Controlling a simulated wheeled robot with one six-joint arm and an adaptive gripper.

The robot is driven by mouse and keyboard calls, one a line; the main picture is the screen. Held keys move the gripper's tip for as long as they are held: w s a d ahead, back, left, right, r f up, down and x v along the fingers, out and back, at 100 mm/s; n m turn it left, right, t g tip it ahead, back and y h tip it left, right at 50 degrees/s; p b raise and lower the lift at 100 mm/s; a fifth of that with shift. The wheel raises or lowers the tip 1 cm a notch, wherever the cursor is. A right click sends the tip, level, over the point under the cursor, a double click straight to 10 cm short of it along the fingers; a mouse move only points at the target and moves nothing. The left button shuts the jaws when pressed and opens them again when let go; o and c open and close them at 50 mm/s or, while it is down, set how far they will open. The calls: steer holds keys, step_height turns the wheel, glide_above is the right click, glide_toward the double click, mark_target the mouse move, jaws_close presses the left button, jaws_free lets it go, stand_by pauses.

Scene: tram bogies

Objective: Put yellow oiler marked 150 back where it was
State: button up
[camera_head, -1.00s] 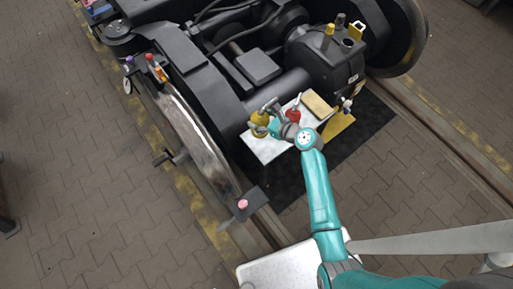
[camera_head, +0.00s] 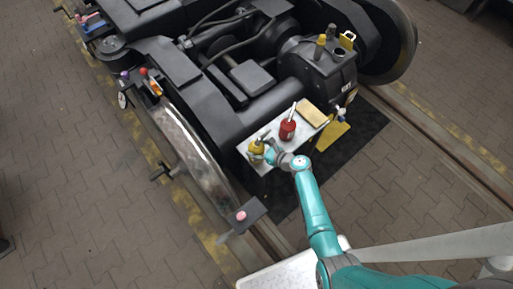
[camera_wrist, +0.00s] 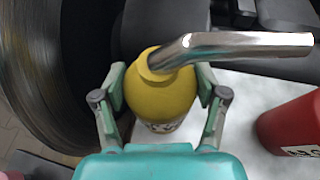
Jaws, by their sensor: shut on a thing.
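The yellow oiler (camera_head: 256,147) is at the left end of a small white shelf on the bogie. In the wrist view the yellow oiler (camera_wrist: 162,98) stands between my fingers, its metal spout pointing right. A label shows low on its body, but I cannot read the number. My gripper (camera_head: 266,154) is shut on it; both fingers of my gripper (camera_wrist: 162,92) press its sides. I cannot tell whether its base touches the shelf. A red oiler (camera_head: 288,129) stands to its right on the shelf, also in the wrist view (camera_wrist: 292,125).
The white shelf (camera_head: 262,168) also bears a tan block (camera_head: 313,114) at its right end. A large wheel (camera_head: 190,143) lies close left of the shelf. A plate with a pink knob (camera_head: 241,215) sticks out nearer to me. A dark mat (camera_head: 345,148) covers the floor at right.

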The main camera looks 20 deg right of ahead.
steer(key=shift+f, duration=0.25)
steer(key=o, duration=1.6)
steer(key=shift+f, duration=0.15)
steer(key=shift+c, duration=0.2)
steer(key=v, duration=1.2)
